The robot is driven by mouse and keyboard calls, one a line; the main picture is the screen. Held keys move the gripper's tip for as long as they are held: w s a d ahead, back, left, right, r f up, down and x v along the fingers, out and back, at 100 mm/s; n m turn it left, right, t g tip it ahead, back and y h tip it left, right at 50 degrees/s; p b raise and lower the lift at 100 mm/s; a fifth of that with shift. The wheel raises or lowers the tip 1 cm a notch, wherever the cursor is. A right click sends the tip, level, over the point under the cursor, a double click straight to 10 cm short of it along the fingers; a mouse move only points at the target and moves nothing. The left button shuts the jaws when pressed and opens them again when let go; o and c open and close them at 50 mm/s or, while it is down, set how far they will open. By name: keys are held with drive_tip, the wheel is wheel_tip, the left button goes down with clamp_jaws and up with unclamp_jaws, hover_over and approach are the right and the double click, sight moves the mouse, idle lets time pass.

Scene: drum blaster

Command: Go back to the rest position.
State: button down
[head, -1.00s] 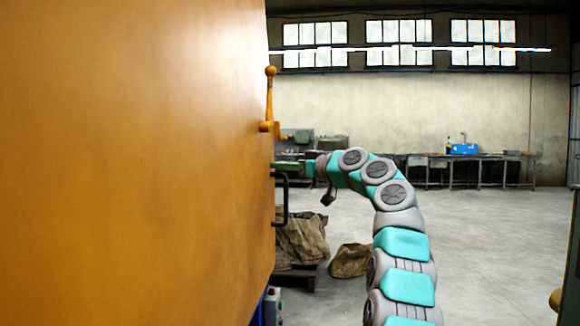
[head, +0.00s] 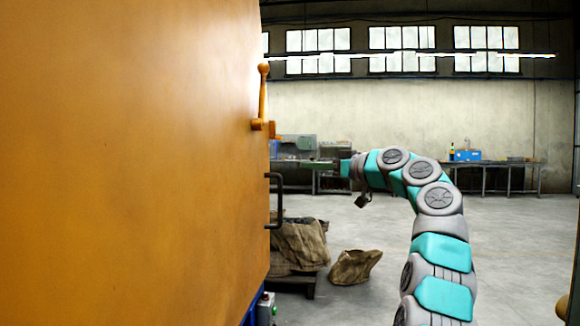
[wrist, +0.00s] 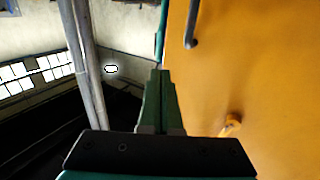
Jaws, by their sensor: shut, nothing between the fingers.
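My gripper (head: 303,163) reaches left from the end of my bent arm, at the right edge of the big orange panel of the blaster (head: 130,160). In the wrist view my gripper (wrist: 159,76) shows its two green fingers shut together with nothing between them. The orange panel (wrist: 265,70) fills the right side there. A dark bar handle (head: 279,200) sits on the panel's edge, below the gripper in the head view. It also shows in the wrist view (wrist: 191,28). Contact between fingers and panel cannot be told.
An orange lever (head: 262,95) stands on the panel's edge above the handle. Sacks (head: 298,246) lie on a low pallet, and another sack (head: 354,266) lies on the floor. A long workbench (head: 500,163) stands at the far wall.

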drive_tip(key=d, duration=0.4)
drive_tip(key=s+a+f+m+g+h, duration=0.2)
drive_tip(key=s+a+f+m+g, duration=0.15)
drive_tip(key=s+a+f, duration=0.55)
drive_tip(key=s+a+f+m+g+h, duration=0.25)
drive_tip(key=s+a+f+g, duration=0.25)
drive_tip(key=s+f, duration=0.7)
drive_tip(key=s+d+f+m+g+h, duration=0.1)
drive_tip(key=s+d+f+h, duration=0.2)
drive_tip(key=s+f, duration=0.5)
drive_tip(key=s+d+f+m+g+h, duration=0.1)
drive_tip(key=s+d+f+g+h, duration=0.1)
drive_tip(key=s+d+f, duration=0.3)
drive_tip(key=s+d+f+m+g+h, duration=0.1)
drive_tip(key=s+d+f+g+h, duration=0.1)
drive_tip(key=s+f, duration=1.1)
drive_tip(key=s+d+h, duration=0.1)
drive_tip(key=s+d, duration=0.1)
drive_tip(key=s, duration=0.8)
drive_tip(key=shift+s+h, duration=0.3)
drive_tip(key=shift+h, duration=0.05)
drive_tip(key=c, duration=1.6)
unclamp_jaws()
drive_tip(key=shift+r+g, duration=0.1)
drive_tip(key=shift+g, duration=0.15)
